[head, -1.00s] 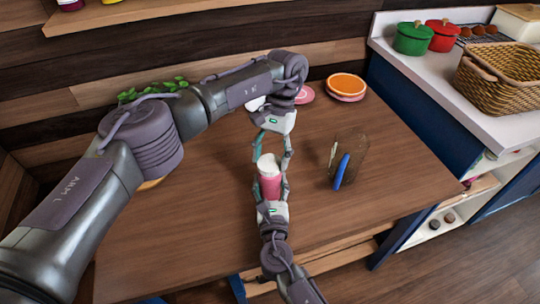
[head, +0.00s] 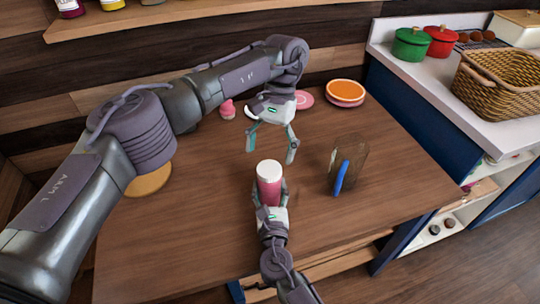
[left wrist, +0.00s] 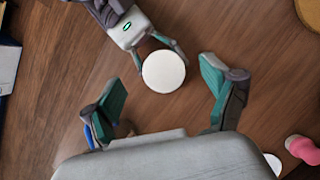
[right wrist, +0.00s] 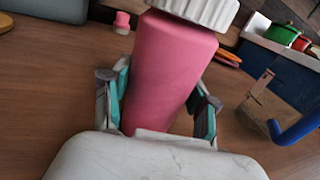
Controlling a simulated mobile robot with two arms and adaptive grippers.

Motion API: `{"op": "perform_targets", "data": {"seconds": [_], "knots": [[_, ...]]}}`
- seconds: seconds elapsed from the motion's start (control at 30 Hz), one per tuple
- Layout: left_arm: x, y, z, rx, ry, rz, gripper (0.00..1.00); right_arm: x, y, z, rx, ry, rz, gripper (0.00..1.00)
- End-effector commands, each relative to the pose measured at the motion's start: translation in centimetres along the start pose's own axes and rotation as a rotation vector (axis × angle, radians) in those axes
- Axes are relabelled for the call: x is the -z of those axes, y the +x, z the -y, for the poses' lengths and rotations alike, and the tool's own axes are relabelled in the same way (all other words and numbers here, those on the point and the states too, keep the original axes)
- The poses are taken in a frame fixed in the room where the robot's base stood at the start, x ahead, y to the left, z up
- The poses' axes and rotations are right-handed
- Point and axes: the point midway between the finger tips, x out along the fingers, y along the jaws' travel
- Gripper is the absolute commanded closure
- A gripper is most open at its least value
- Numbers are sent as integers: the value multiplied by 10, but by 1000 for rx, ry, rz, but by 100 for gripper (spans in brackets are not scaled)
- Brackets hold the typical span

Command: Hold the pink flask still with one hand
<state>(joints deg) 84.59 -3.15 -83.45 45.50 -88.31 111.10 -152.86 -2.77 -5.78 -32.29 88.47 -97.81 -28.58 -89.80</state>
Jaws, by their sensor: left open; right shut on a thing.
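The pink flask (head: 270,186) with a white lid stands upright on the wooden table. My right gripper (head: 270,205) is shut around its body from the front side. The right wrist view shows the pink flask (right wrist: 168,75) between the two fingers, with the ribbed white lid above. My left gripper (head: 271,153) is open and empty, just behind and above the flask, its fingers pointing down. In the left wrist view the round white lid (left wrist: 163,71) shows beyond the open fingers, with nothing between them.
A brown see-through pitcher (head: 352,165) with a blue handle stands right of the flask. A small pink bottle (head: 227,109) and stacked orange and pink plates (head: 345,92) are at the back. A round wooden board (head: 149,180) lies at left. The table front is mostly clear.

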Motion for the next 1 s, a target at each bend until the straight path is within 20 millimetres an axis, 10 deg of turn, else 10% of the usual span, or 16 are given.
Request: {"op": "perform_targets", "data": {"seconds": [0.43,1.0], "knots": [[0,-1,1,1,-184,-26,19,1,0,0,-1,0,-2,100],[-4,-12,3,-141,-1444,-184,19,1,0,0,-1,-1,-2,100]]}}
